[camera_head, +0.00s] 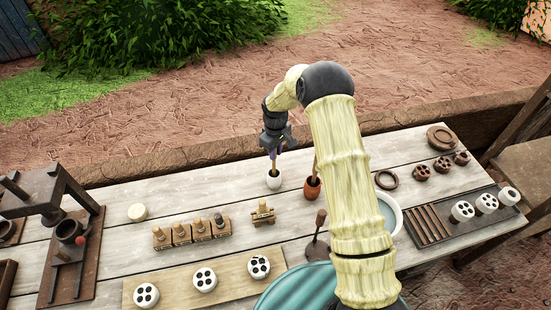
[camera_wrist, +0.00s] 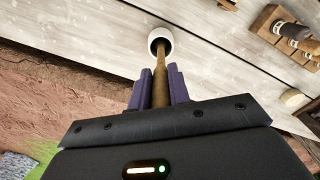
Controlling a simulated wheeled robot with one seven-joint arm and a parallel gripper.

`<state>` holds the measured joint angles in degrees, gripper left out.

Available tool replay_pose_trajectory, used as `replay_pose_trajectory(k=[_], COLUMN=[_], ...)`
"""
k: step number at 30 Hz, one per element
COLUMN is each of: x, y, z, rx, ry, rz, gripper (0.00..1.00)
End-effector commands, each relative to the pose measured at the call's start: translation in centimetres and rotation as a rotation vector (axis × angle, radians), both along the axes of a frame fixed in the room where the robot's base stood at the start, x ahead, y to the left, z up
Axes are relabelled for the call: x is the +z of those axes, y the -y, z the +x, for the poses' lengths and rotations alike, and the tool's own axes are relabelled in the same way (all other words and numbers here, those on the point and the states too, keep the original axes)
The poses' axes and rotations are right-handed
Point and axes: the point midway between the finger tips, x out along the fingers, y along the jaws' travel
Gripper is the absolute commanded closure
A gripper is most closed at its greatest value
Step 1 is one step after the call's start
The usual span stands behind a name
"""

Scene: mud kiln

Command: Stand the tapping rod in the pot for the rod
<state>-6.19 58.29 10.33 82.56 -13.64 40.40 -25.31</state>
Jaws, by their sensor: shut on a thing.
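My gripper (camera_head: 273,155) is shut on the tapping rod (camera_wrist: 160,75), a thin brown stick, with purple fingers on both sides of it in the wrist view. The rod points down to a small white pot (camera_head: 273,181) near the table's back edge. In the wrist view its lower end meets the dark mouth of the white pot (camera_wrist: 160,34) and seems to be inside; how deep is hidden. A brown pot (camera_head: 312,189) stands just to the right, with another stick (camera_head: 315,164) upright in it, partly beside my arm.
Wooden blocks with stamps (camera_head: 192,232) and a small wooden stand (camera_head: 263,214) are in front. A board (camera_head: 228,283) holds white pieces with dark holes. A dark rack (camera_head: 430,224) and a basin (camera_head: 390,212) are at right.

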Motion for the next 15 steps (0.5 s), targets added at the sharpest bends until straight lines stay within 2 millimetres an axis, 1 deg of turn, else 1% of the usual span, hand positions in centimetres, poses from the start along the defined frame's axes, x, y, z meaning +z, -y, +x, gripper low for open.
replay_pose_trajectory(k=[5,12,15], x=[-0.6,-3.5,-4.1], y=[0.0,0.1,0.0], z=[-0.1,0.0,0.0], rx=[0.0,0.0,0.0], ry=[-0.002,-0.002,0.0], rz=[-0.001,-0.001,0.0], gripper=[1.0,1.0,1.0])
